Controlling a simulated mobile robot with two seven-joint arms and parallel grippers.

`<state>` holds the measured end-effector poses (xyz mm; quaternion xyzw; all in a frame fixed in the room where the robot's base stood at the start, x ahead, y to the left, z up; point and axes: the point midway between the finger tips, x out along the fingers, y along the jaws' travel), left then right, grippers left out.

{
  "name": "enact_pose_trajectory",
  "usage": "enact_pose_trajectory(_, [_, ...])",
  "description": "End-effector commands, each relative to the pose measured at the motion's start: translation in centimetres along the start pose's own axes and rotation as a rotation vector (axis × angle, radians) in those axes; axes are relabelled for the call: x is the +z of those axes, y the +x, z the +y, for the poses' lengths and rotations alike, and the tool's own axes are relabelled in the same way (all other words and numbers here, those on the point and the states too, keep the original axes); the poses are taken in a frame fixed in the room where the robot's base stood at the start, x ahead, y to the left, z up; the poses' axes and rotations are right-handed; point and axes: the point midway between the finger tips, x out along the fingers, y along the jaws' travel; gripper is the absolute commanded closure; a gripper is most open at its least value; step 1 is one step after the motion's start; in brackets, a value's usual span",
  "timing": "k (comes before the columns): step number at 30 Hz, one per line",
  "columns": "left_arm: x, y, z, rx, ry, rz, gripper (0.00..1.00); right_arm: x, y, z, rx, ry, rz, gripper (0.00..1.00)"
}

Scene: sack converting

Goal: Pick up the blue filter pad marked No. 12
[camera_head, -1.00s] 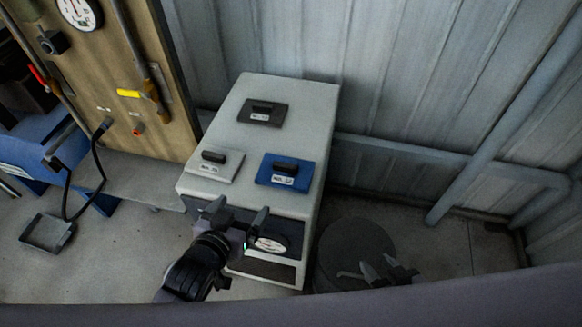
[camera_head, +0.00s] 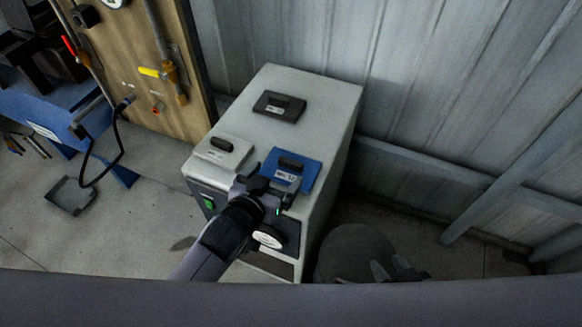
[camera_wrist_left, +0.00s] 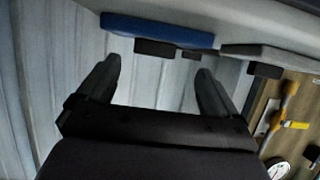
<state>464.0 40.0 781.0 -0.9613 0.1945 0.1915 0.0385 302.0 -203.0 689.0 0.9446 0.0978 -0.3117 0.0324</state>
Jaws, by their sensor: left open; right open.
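The blue filter pad (camera_head: 308,179) lies on the front right of the white cabinet's top, with a dark handle and a white label that seems to read No. 12. My left gripper (camera_head: 273,186) is open and empty at the pad's front left, overlapping its near edge in the head view. In the left wrist view, which is upside down, the blue pad (camera_wrist_left: 150,28) and its handle lie beyond the open fingers (camera_wrist_left: 155,85), apart from them. My right gripper (camera_head: 396,270) is open, low at the right, partly cut off by my body.
The white cabinet (camera_head: 328,95) also bears a white pad (camera_head: 232,157) on the left and a dark grey pad (camera_head: 280,100) at the back. A dark round object (camera_head: 345,250) stands on the floor at the right. A corrugated wall (camera_head: 400,90) rises behind.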

Motion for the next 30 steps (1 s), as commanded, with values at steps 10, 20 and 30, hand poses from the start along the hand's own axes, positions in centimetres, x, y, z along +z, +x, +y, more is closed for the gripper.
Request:
enact_pose_trajectory(10, [-0.5,3.9,0.8,0.000,0.002,0.001,0.06,0.3,0.2,0.0,0.000,0.000,0.000,0.57])
enact_pose_trajectory(20, [-0.5,5.1,0.8,0.001,0.000,0.001,0.06,0.4,0.3,0.0,0.000,0.000,0.000,0.57])
enact_pose_trajectory(30, [-0.5,5.1,0.8,0.001,0.000,0.000,0.66,0.4,0.3,0.0,0.000,0.001,0.000,0.57])
